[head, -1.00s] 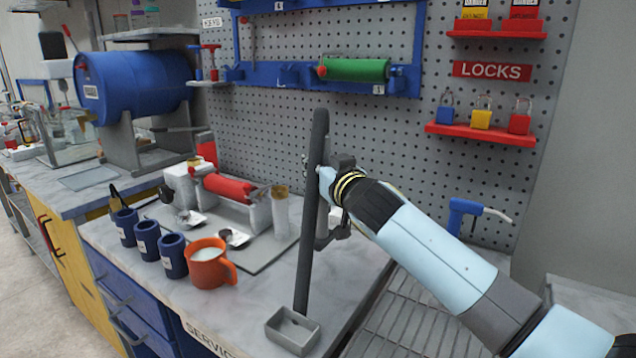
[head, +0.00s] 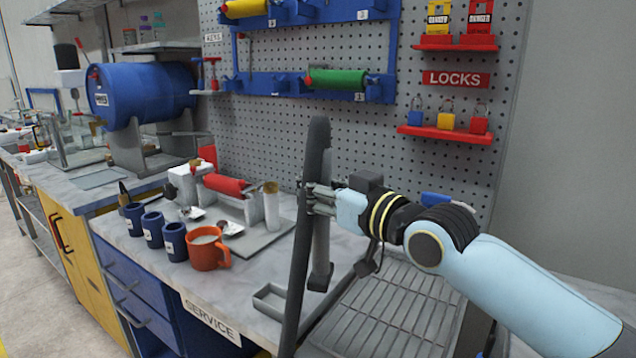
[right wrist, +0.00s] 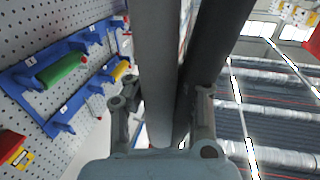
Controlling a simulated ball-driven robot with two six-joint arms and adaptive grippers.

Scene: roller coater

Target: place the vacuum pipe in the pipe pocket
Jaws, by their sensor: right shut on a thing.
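The vacuum pipe (head: 300,240) is a long dark grey tube, nearly upright and leaning slightly, its lower end cut off by the head view's bottom edge. My right gripper (head: 312,200) is shut on it at mid-height. The right wrist view shows the dark tube (right wrist: 222,45) beside a lighter grey bar (right wrist: 157,60), with my fingers around them. In the head view a lighter grey piece (head: 321,250) hangs just right of the tube. A shallow grey open-topped holder (head: 262,306), likely the pipe pocket, sits on the bench left of the tube, partly hidden. My left gripper is not in view.
An orange mug (head: 205,250) and several blue cups (head: 174,243) stand left of the holder. Behind them is the coater with a red roller (head: 226,185). A ribbed metal rack (head: 385,315) lies right. The pegboard (head: 270,130) closes off the back.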

